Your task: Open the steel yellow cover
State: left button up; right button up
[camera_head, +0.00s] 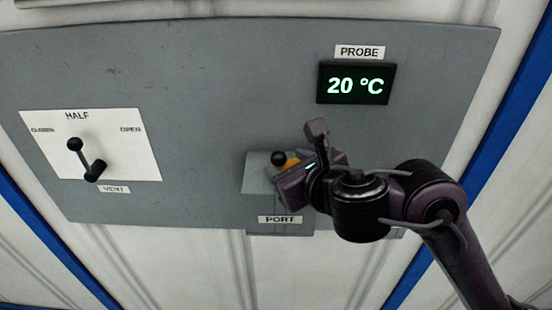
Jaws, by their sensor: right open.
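The port (258,182) is a grey housing low on the grey panel, above a label reading PORT. A small yellow-orange piece (291,163) shows there, with a round black knob (278,158) at its left. It seems to be part of the yellow cover, but most of it is hidden behind my gripper. My right gripper (300,180) comes in from the lower right and is open in front of the port, close to the yellow piece. I cannot tell whether it touches the knob or the cover. My left gripper is not in view.
A black display (355,84) reading 20 °C sits at the upper right under a PROBE label. A vent lever (84,160) with a black knob stands out from a white plate (140,149) at the left. The panel between lever and port is clear.

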aim_at(282, 162)
jog(key=b+x, duration=0.1)
jog(key=x, duration=0.3)
jog(key=shift+f, duration=0.15)
jog(key=shift+w+a+f, duration=0.1)
jog(key=shift+w+a, duration=0.05)
jog(key=shift+w, duration=0.25)
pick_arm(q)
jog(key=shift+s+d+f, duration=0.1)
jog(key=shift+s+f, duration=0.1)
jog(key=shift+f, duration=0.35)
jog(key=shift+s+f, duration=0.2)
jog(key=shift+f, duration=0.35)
pick_arm(e)
grip_shut()
